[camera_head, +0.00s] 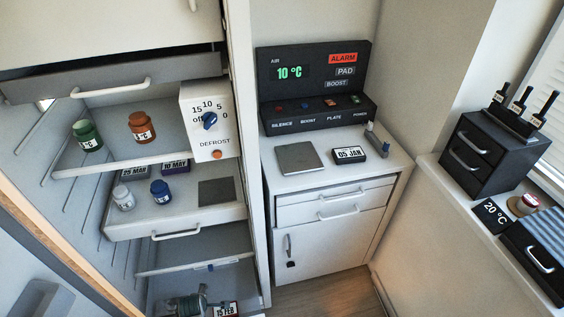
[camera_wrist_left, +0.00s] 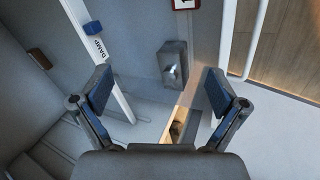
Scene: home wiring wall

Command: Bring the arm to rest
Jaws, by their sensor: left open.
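My left gripper (camera_wrist_left: 157,88) shows in the left wrist view. Its two blue-padded fingers stand wide apart with nothing between them. Behind the fingers is a grey block-like part (camera_wrist_left: 173,62), fixed to or standing before a pale surface; I cannot tell whether it touches anything of mine. In the head view, a metallic greenish-grey shape (camera_head: 186,305) is cut off at the bottom edge, and I cannot make out what it is. My right gripper is in neither view.
The open fridge has a shelf (camera_head: 108,165) with green and brown jars, and a pulled-out drawer (camera_head: 150,228) below. A DAMP-labelled rail (camera_wrist_left: 98,60) lies left of the gripper. A red-edged date card (camera_head: 222,309) is low down. A white cabinet (camera_head: 325,245) stands right.

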